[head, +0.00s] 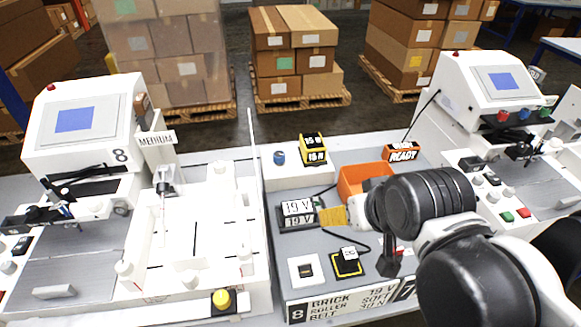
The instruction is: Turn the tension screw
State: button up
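Two white plotter-like machines stand at the left (85,130) and right (490,85), each with a blue screen. The left one is marked 8. A white frame bed (205,235) lies beside the left machine, with white knobs on it and a yellow round knob (222,299) at its front edge. I cannot tell which part is the tension screw. My arm comes in from the lower right. The fingers are not clear.
An orange bin (357,180) stands behind my arm's end. A 15 N block (313,149) and a blue knob (279,158) sit on a white plate. A READY sign (402,153) stands behind. A white switch plate (307,270) and yellow-edged black pad (347,265) lie in front.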

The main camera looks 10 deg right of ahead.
aim_at(278, 157)
jog(key=k+l+u, duration=0.5)
jog(key=k+l, duration=0.3)
